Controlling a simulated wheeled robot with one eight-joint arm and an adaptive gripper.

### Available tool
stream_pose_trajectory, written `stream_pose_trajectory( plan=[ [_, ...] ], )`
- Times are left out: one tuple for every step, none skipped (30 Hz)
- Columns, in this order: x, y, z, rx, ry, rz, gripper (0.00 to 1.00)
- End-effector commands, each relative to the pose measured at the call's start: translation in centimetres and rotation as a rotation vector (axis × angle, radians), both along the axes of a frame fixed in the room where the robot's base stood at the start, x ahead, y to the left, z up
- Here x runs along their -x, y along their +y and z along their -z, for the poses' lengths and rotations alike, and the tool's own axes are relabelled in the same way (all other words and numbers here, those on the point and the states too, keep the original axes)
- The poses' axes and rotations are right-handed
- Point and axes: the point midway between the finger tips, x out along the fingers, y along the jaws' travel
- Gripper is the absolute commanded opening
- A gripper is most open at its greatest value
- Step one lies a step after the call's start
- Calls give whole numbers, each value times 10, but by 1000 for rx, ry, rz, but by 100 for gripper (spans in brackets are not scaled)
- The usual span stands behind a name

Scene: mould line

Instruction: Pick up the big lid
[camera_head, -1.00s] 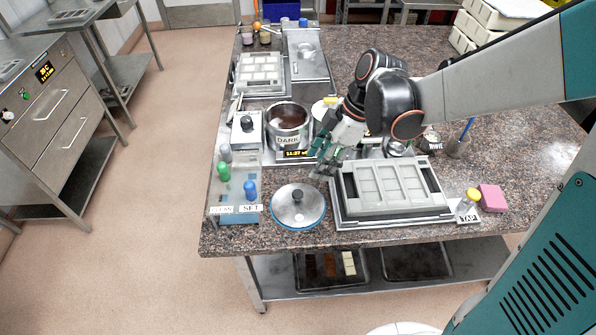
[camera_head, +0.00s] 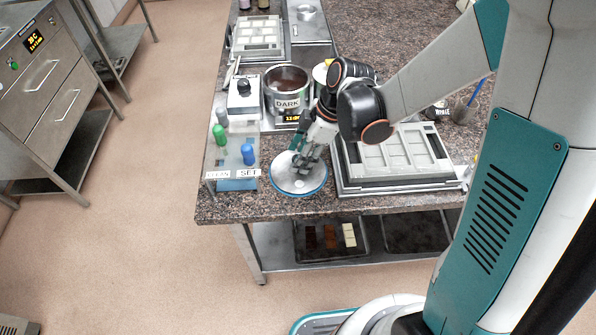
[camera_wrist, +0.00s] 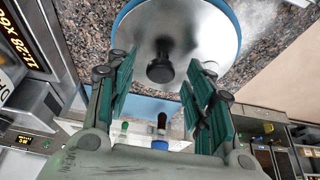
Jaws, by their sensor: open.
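The big lid (camera_head: 290,184) is a round, silvery disc with a blue rim and a dark knob. It lies flat on the granite counter near the front edge, left of the grey mould. In the wrist view the lid (camera_wrist: 205,30) fills the top middle, and its black knob (camera_wrist: 160,66) stands between and beyond the fingertips. My gripper (camera_head: 302,166) is over the lid in the head view and partly hides the knob. In the wrist view my gripper (camera_wrist: 158,85) has its two green-padded fingers spread apart, with nothing held between them.
The grey mould (camera_head: 395,177) stands close on the right. A pot labelled DARK (camera_head: 287,92) is behind. A panel with green and blue pegs (camera_head: 234,155) is close on the left. The counter's front edge (camera_head: 330,208) is just in front of the lid.

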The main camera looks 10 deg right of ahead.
Motion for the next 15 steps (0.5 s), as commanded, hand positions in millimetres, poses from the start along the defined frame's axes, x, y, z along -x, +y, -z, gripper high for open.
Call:
stream_pose_trajectory(
  plan=[
    [0, 2, 5, 0, 0, -1, 48],
    [0, 2, 5, 0, 0, 0, 48],
    [0, 2, 5, 0, 0, 0, 48],
    [0, 2, 5, 0, 0, 0, 48],
    [0, 2, 5, 0, 0, 0, 48],
    [0, 2, 4, 0, 0, 1, 48],
    [0, 2, 4, 0, 0, 1, 48],
    [0, 2, 4, 0, 0, 0, 46],
    [0, 2, 4, 0, 0, 1, 37],
    [0, 2, 4, 0, 0, 1, 30],
    [0, 2, 4, 0, 0, 1, 23],
    [0, 2, 4, 0, 0, 1, 14],
    [0, 2, 4, 0, 0, 0, 7],
    [0, 2, 4, 0, 0, 1, 1],
    [0, 2, 4, 0, 0, 0, 0]
  ],
)
